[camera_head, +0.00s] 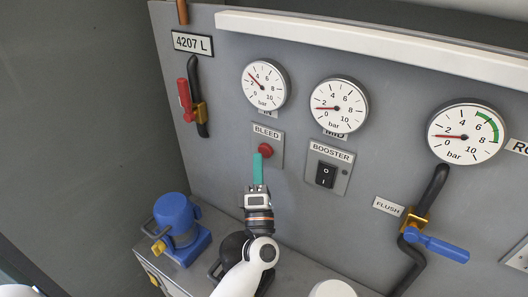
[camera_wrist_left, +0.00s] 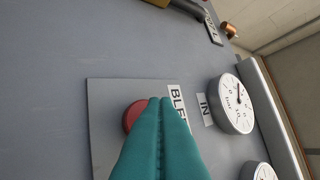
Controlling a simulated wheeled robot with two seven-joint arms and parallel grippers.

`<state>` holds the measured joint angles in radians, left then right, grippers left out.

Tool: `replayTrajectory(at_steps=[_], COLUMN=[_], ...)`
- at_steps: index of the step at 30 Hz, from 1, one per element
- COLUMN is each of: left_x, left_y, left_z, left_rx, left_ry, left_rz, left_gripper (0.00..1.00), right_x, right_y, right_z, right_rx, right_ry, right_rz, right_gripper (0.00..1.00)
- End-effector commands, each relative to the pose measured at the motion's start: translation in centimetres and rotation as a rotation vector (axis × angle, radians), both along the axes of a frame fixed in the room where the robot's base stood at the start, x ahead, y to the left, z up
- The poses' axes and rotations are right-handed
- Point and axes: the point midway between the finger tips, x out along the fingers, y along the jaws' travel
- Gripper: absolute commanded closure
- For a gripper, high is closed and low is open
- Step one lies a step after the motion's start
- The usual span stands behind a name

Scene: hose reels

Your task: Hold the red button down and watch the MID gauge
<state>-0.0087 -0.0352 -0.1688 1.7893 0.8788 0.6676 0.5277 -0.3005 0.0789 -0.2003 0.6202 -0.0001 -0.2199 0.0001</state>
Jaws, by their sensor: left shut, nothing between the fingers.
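The red button (camera_head: 265,150) sits on the BLEED plate (camera_head: 276,156) on the grey panel. My left gripper (camera_head: 258,156), with teal fingers, is shut and empty, its tips at the button's lower left. In the left wrist view the closed fingertips (camera_wrist_left: 166,101) cover part of the button (camera_wrist_left: 132,114); I cannot tell whether they touch or press it. The MID gauge (camera_head: 338,105) is right of the button, its label partly hidden under the dial. My right gripper is not in view.
The IN gauge (camera_head: 264,84) is above the button. The BOOSTER switch (camera_head: 326,176) is to its right. A third gauge (camera_head: 466,133), with a green band, and a blue-handled FLUSH valve (camera_head: 436,246) are farther right. A red-handled valve (camera_head: 186,100) is at the left. A blue device (camera_head: 177,222) stands below.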

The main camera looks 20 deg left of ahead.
Motion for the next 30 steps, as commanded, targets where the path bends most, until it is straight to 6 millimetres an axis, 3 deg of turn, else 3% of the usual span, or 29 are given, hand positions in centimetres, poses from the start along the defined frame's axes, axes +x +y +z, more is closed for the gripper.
replayTrajectory(at_steps=[30], left_x=[1.19], left_y=[-0.16], left_z=[-0.01], left_rx=[0.0], left_ry=[0.0], left_rz=[0.0], left_gripper=[1.0], right_x=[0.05], right_y=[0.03], right_z=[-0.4], right_rx=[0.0], right_ry=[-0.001], right_rz=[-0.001], right_gripper=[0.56])
